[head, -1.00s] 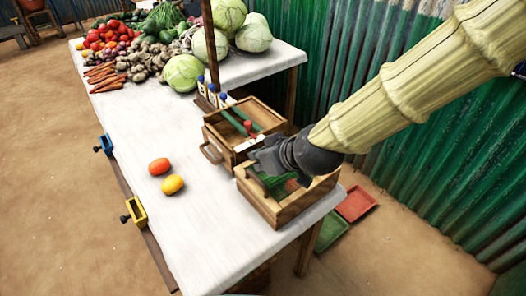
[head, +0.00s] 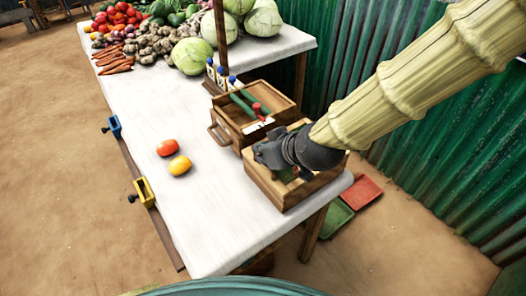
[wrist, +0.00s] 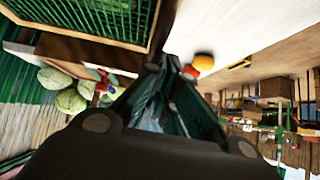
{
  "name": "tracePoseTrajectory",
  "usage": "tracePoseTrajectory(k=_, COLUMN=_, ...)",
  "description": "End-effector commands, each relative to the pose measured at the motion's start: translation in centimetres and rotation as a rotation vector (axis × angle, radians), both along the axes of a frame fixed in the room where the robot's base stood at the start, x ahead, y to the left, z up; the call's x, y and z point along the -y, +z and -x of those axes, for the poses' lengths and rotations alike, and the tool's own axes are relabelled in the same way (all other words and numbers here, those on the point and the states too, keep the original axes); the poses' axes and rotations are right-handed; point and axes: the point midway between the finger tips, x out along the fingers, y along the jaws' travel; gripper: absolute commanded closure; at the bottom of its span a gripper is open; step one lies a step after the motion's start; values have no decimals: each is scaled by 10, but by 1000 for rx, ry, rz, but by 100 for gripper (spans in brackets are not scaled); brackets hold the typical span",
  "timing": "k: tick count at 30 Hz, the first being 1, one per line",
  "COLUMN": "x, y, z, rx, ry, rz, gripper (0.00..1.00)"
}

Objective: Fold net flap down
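A wooden box with open top (head: 262,188) stands at the table's near right corner. Some green shows inside it, mostly hidden by my gripper (head: 262,154), which is low over its back left side. In the wrist view, green net (wrist: 85,18) in a wooden frame fills the upper left, beside and ahead of my fingertips (wrist: 164,64). The fingers come together at the tips, with nothing seen held between them. I cannot tell whether the fingertips touch the net or its frame, or how far the flap is tilted.
Behind it stands another wooden box (head: 228,131) with a handle, a green bar and a red knob. A red tomato (head: 167,147) and a yellow one (head: 179,165) lie left on the white tabletop (head: 215,225). Red (head: 362,190) and green trays lie on the floor. Corrugated wall is at right.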

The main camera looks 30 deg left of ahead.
Motion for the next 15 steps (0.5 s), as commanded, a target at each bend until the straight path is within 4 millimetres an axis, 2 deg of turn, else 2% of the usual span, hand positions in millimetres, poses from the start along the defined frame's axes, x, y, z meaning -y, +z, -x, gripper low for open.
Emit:
tracePoseTrajectory(k=1, x=2, y=-3, z=4, rx=-10, ry=3, rz=9, gripper=100)
tracePoseTrajectory(k=4, x=2, y=5, z=5, rx=-8, ry=3, rz=8, gripper=100)
tracePoseTrajectory(k=13, x=0, y=45, z=6, rx=1, ry=-1, rz=0, gripper=100)
tracePoseTrajectory(k=15, x=7, y=47, z=10, rx=1, ry=-2, rz=-2, gripper=100)
